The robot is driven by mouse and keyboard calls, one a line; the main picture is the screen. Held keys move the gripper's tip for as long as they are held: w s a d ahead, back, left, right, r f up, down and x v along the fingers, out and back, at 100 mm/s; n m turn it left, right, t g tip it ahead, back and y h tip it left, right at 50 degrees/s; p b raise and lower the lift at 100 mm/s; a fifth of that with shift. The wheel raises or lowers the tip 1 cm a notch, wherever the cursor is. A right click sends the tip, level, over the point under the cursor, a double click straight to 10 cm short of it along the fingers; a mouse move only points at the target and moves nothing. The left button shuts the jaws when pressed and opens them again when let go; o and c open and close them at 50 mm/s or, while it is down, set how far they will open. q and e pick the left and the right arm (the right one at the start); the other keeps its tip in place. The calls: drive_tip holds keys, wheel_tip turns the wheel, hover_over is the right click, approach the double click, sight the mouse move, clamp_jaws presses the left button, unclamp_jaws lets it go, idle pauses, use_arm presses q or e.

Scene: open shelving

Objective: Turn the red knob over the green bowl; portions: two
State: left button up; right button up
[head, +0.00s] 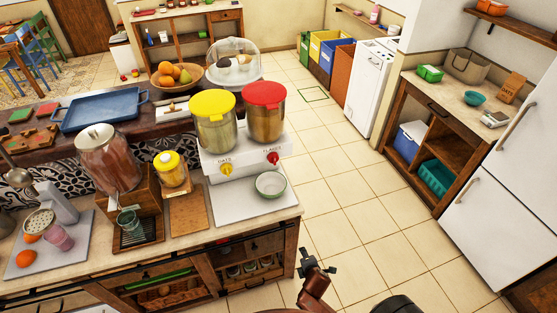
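The white dispenser (242,152) stands on the counter with a yellow-lidded canister (214,122) and a red-lidded canister (265,112). The red knob (273,158) is on its front right, below the red lid, with a yellow knob (226,169) to its left. A small pale green bowl (270,185) sits on the white base below the red knob and looks empty. My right gripper (318,263) is low in front of the counter's right end, apart from knob and bowl. Its small dark fingers look spread, with nothing between them. My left gripper is out of view.
Left of the dispenser stand a yellow-lidded jar (172,170), a wooden board (188,212) and a large glass jar (108,160). A fruit bowl (178,80) and a glass dome (233,62) are behind. Tiled floor (345,180) is open to the right.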

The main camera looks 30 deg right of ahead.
drive_tip(key=w+r+n+t+h+p, duration=0.1)
drive_tip(key=w+r+n+t, duration=0.15)
drive_tip(key=r, duration=0.65)
drive_tip(key=w+r+n+t+p, duration=0.1)
drive_tip(key=w+r+n, duration=0.3)
drive_tip(key=r, duration=0.5)
drive_tip(key=w+r+n+t+h+p, duration=0.1)
drive_tip(key=w+r+n+t, duration=0.2)
drive_tip(key=r, duration=0.6)
drive_tip(key=n+t+p, duration=0.1)
drive_tip(key=n+t, duration=0.2)
drive_tip(key=n, duration=0.7)
approach(274, 162)
drive_tip(key=w, duration=0.1)
drive_tip(key=x, duration=0.6)
drive_tip(key=shift+w+d, duration=0.15)
drive_tip(key=shift+d, duration=0.1)
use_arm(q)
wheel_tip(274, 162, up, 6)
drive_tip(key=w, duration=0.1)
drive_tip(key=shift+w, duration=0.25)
use_arm(e)
drive_tip(key=shift+x, duration=0.85)
use_arm(q)
drive_tip(key=shift+p, duration=0.3)
use_arm(e)
drive_tip(key=c, duration=1.1)
